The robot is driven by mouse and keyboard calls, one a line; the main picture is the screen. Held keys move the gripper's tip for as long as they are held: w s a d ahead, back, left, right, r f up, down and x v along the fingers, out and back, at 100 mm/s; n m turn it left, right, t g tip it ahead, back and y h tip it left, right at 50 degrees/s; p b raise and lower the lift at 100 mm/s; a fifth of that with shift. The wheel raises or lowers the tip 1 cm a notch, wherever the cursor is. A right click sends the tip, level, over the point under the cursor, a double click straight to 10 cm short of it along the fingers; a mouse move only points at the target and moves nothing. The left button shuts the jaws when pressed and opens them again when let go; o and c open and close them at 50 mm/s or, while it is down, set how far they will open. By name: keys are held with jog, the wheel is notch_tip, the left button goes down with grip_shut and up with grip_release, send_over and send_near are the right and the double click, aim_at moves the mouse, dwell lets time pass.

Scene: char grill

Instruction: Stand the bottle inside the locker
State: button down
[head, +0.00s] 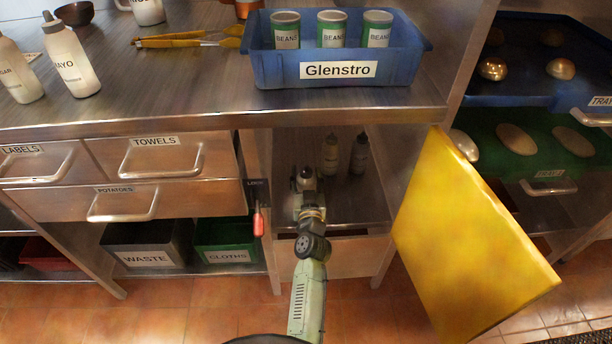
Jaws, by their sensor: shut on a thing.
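The locker (285,150) is the open compartment under the counter, with its yellow door (470,240) swung out to the right. My gripper (307,184) is inside it, toward the left, reached by my arm from the front. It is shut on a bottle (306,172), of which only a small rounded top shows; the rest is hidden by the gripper. I cannot tell whether the bottle touches the locker floor.
A red handle (258,222) hangs at the locker's left post. Drawers (160,155) lie left. The locker floor right of my gripper looks clear.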

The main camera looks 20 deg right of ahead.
jog(key=shift+r, duration=0.25)
jog(key=shift+f, duration=0.2)
jog(key=c, duration=0.8)
grip_release()
jog(key=shift+o, duration=0.2)
